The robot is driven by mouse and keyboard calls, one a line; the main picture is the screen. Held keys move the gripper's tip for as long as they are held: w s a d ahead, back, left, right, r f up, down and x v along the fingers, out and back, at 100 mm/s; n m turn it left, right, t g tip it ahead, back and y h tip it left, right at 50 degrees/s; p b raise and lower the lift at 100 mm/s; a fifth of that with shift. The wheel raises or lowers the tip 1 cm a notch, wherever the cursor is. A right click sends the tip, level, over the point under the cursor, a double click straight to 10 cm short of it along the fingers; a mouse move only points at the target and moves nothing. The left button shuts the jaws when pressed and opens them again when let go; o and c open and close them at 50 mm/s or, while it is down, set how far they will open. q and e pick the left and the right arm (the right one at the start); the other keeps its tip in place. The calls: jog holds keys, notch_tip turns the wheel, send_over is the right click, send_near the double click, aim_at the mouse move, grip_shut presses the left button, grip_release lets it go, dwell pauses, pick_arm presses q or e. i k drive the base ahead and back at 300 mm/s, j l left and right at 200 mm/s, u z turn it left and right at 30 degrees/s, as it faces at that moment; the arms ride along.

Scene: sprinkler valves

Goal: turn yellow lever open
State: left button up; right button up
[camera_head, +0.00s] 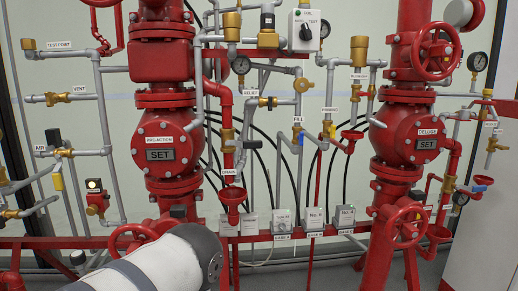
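A small yellow handle (326,131) shows near the PRIMING label in the middle. I cannot tell from the picture which of them is meant, or whether any valve is open. Neither of my grippers is in view; only a white and dark grey link of my arm fills the bottom left.
The red pre-action valve body (150,128) and deluge valve body (415,125) stand left and right. Red handwheels (435,50), grey pipes, gauges and several labelled boxes (313,218) crowd the wall. A red rail (60,242) runs low across the left.

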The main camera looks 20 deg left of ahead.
aim_at(56, 176)
jog(key=u, duration=2.15)
